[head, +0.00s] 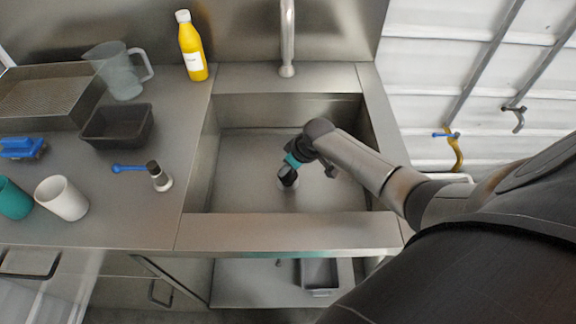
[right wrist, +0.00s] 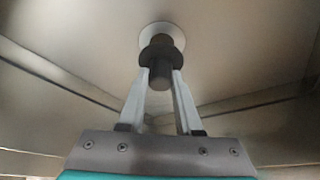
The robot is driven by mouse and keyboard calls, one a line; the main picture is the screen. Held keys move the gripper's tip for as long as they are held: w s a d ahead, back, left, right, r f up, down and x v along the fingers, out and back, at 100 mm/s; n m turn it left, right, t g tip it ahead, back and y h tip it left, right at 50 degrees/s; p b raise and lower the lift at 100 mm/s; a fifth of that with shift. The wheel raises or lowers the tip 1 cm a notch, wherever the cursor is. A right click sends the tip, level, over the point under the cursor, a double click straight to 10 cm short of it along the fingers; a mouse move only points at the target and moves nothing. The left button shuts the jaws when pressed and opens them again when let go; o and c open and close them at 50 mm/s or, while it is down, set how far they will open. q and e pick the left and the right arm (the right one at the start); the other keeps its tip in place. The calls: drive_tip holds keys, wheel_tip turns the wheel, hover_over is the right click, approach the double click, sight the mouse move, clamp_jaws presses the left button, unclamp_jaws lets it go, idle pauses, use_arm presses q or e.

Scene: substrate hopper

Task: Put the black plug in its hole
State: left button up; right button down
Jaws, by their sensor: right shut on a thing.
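The black plug (right wrist: 158,64) is a dark cylinder with a wider collar, between the fingertips of my right gripper (right wrist: 160,80) in the right wrist view. The gripper is shut on it. The far end of the plug overlaps the pale ring of the drain hole (right wrist: 174,31) in the sink floor. I cannot tell whether it is in the hole or just above it. In the head view my right gripper (head: 289,174) reaches down into the sink (head: 240,160), and the arm partly hides the floor there. My left gripper is not in view.
Sink walls surround the gripper, with a tap (head: 287,40) behind. The left counter holds a yellow bottle (head: 191,48), clear jug (head: 120,72), black tub (head: 117,126), white cup (head: 62,198), teal cup (head: 13,199) and blue-handled brush (head: 157,175).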

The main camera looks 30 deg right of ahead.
drive_tip(key=shift+f, duration=0.35)
idle(0.3)
drive_tip(key=shift+f+b, duration=0.9)
drive_tip(key=shift+f, duration=0.15)
drive_tip(key=c, duration=0.5)
unclamp_jaws()
drive_tip(key=shift+r, duration=0.1)
